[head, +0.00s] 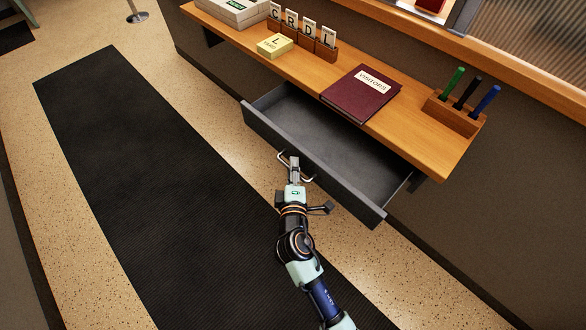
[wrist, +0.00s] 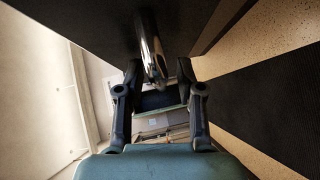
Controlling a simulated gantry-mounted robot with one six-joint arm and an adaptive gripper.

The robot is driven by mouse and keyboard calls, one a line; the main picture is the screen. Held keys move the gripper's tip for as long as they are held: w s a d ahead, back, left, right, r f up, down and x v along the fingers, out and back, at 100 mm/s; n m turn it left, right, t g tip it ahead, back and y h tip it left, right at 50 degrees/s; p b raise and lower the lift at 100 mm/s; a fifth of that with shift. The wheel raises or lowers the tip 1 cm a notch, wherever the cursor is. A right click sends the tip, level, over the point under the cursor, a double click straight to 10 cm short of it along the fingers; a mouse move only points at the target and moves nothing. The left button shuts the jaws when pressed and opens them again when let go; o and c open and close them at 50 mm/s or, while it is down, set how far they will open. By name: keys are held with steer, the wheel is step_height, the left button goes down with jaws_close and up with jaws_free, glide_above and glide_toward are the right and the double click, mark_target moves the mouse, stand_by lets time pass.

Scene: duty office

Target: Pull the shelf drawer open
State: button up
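The shelf drawer (head: 320,160) is dark grey and stands well out from under the wooden shelf, with its empty inside showing. A shiny metal bar handle (head: 307,179) is on its front face. My gripper (head: 294,163) is at the handle, in front of the drawer. In the wrist view the handle (wrist: 151,48) runs between the two fingertips of my gripper (wrist: 159,68). The fingers are apart, with a gap showing on the right side of the bar. The drawer front (wrist: 100,22) fills the top of that view.
The wooden shelf (head: 425,135) carries a maroon visitors book (head: 355,98), a pen holder (head: 452,115) with pens, letter tiles in a rack (head: 303,40), a yellow box (head: 275,45) and a grey box (head: 233,10). A black floor mat (head: 150,170) lies in front, clear.

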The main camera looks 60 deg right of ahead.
steer(key=shift+a, duration=0.1)
steer(key=v, duration=1.2)
steer(key=shift+r, duration=0.15)
steer(key=w+a+r+m+t+y+p, duration=0.3)
steer(key=w+a+r+m+y+p, duration=0.4)
steer(key=a+r, duration=0.7)
steer(key=w+a+r+n+t+y+p, duration=0.1)
steer(key=w+a+r+n+y, duration=0.15)
steer(key=a+r+y, duration=0.75)
step_height(320, 180, up, 34)
steer(key=h+p, duration=0.3)
steer(key=p, duration=3.4)
step_height(320, 180, down, 46)
steer(key=b, duration=4.6)
steer(key=shift+s+a, duration=0.3)
steer(key=shift+a, duration=0.15)
